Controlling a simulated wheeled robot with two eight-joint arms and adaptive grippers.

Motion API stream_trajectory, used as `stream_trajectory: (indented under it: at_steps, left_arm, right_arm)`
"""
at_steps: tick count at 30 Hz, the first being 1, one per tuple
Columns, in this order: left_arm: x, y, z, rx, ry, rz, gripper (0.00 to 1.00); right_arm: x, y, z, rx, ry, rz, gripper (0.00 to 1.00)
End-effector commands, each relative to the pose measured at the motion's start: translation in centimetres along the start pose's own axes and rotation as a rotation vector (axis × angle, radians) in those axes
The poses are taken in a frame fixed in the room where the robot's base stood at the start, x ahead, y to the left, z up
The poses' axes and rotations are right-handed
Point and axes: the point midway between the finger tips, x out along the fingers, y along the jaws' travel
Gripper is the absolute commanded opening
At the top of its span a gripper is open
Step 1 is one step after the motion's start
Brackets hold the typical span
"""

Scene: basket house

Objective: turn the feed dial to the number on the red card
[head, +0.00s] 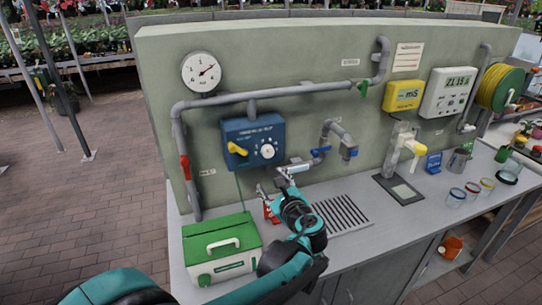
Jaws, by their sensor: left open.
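The feed dial (267,151) is a round white dial on the front of a blue box (242,131) on the grey-green wall. A yellow lever (236,149) sits to its left. The numbers around the dial are too small to read. My left gripper (271,184) is open, below the dial and in front of the wall, apart from the dial. A small red thing (270,212), perhaps the red card, stands on the bench behind my left gripper. It is partly hidden and no number on it can be read. My right gripper is out of view.
A green-lidded white box (222,250) stands on the bench at the left, close to my arm. A drain grille (343,213) lies right of my gripper. Pipes with a blue-handled tap (320,154) stick out right of the blue box. Several jars stand farther right.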

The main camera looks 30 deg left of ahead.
Motion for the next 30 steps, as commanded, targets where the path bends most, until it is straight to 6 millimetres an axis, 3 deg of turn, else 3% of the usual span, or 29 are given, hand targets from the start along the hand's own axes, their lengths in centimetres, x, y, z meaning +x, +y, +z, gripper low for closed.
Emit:
stream_trajectory:
  at_steps: [3,7,11,21,30]
  left_arm:
    - [1.2,-2.5,0.5,0.230,-0.118,-0.048,0.57]
    - [1.6,-3.7,0.8,0.348,-0.181,-0.066,0.57]
    - [2.8,-4.0,1.0,0.368,-0.193,-0.067,0.57]
    - [8.0,-4.4,1.9,0.364,-0.190,-0.066,0.57]
    - [9.1,-4.7,2.2,0.363,-0.189,-0.068,0.57]
  right_arm:
    - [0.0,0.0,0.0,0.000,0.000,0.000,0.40]
    - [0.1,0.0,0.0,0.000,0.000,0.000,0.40]
    - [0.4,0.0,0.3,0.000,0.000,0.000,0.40]
    - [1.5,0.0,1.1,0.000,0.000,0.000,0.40]
    - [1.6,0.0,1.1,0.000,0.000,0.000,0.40]
